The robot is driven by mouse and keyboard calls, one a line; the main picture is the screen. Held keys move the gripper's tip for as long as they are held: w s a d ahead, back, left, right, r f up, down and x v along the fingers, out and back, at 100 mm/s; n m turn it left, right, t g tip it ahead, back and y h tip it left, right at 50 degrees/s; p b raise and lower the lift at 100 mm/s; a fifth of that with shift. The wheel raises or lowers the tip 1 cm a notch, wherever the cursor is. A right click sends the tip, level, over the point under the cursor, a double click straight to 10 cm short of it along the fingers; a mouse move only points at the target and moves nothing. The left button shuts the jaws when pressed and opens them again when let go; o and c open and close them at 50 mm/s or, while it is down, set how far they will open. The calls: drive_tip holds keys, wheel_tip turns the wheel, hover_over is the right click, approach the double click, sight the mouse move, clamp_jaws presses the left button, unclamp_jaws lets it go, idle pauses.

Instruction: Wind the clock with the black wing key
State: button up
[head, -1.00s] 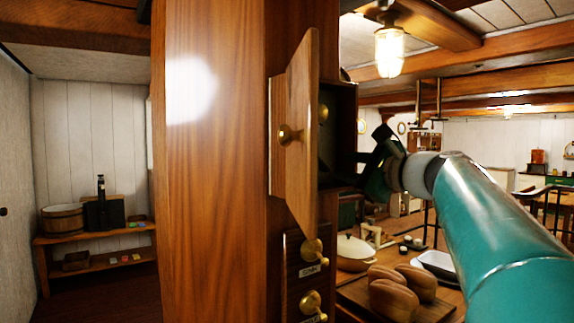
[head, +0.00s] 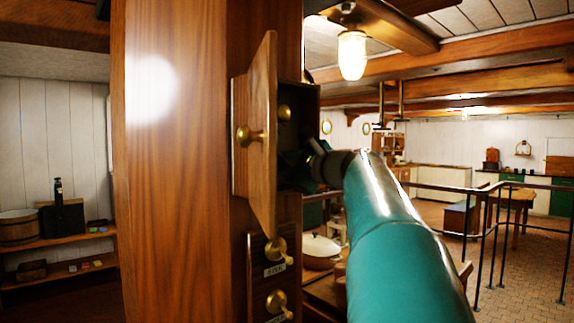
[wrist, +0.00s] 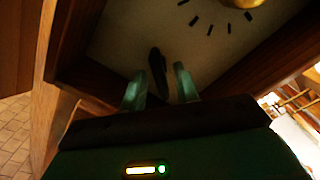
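The clock is a wooden case (head: 310,107) on the pillar, its door (head: 265,160) swung open with a brass knob. In the wrist view its pale dial (wrist: 120,35) has black hour marks and a brass part at the upper right. The black wing key (wrist: 157,72) stands narrow and upright against the lower dial, in line with the gap between my fingertips. Whether it sits in a hole in the dial is too dark to tell. My gripper (wrist: 160,88) is open, with visible space on both sides of the key. In the head view the door partly hides my gripper.
The case's wooden walls (wrist: 75,45) closely frame my gripper. A white dish (head: 320,247) stands on the table behind my arm. A railing (head: 480,230) runs at the right, with open tiled floor beyond.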

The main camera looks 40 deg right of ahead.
clamp_jaws()
drive_tip(key=m, duration=0.4)
drive_tip(key=shift+m, duration=0.3)
drive_tip(key=m, duration=1.7)
drive_tip(key=shift+o, duration=0.2)
unclamp_jaws()
